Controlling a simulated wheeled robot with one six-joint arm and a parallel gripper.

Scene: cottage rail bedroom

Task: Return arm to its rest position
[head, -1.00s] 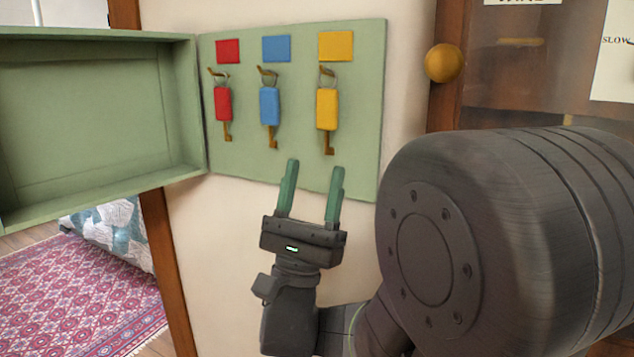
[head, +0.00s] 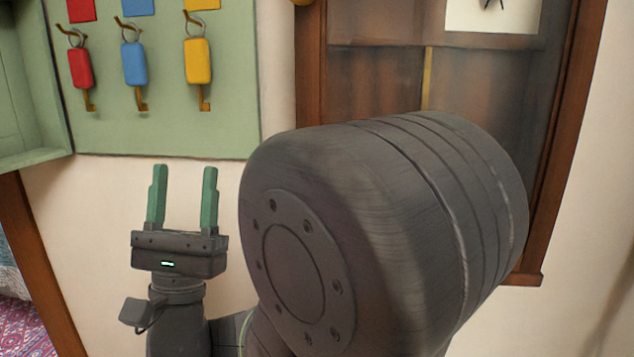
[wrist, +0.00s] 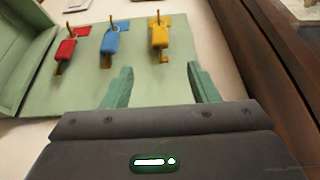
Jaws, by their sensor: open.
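My gripper (head: 183,198) is open and empty, its two green fingers pointing up. In the head view it is below the green key board (head: 165,120), apart from the keys. A red key (head: 80,68), a blue key (head: 134,63) and a yellow key (head: 198,60) hang on hooks on the board. In the wrist view the board (wrist: 95,90) and the red (wrist: 66,50), blue (wrist: 109,41) and yellow (wrist: 160,37) keys show beyond the open fingers (wrist: 158,85). My arm fills much of the head view's middle and right.
The open green door of the key cabinet (head: 30,85) stands at the left. A wood-framed glass panel (head: 380,70) is on the right, partly behind my arm. Bare cream wall (head: 80,200) lies below the board. A patterned rug (head: 18,325) shows at lower left.

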